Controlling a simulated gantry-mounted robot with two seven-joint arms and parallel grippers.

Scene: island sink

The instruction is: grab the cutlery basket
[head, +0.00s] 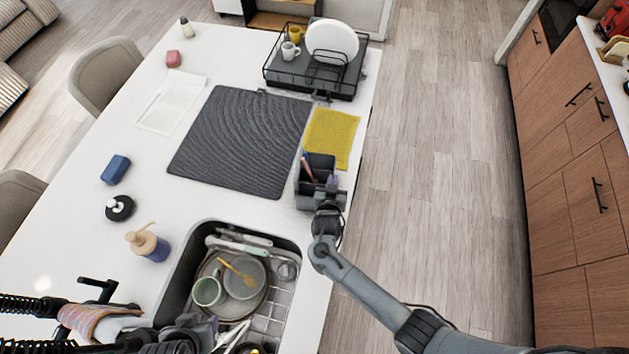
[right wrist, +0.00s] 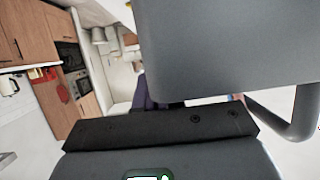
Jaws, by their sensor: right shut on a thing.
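The cutlery basket (head: 318,166) is a dark grey box at the right edge of the white counter, below the yellow cloth. A few slim utensils stand in it. My right gripper (head: 325,193) is shut on the basket's near side. The basket looks upright; I cannot tell whether it is clear of the counter. In the right wrist view, a dark bar and large grey surfaces fill much of the picture and hide the contact. My left gripper (head: 195,333) is low at the sink's near left side, and its jaws cannot be made out.
The sink (head: 185,272) holds plates, a green mug (head: 208,291) and cutlery. A grey mat (head: 243,142), the yellow cloth (head: 332,137) and a loaded dish rack (head: 315,78) lie beyond. Open floor lies right of the counter.

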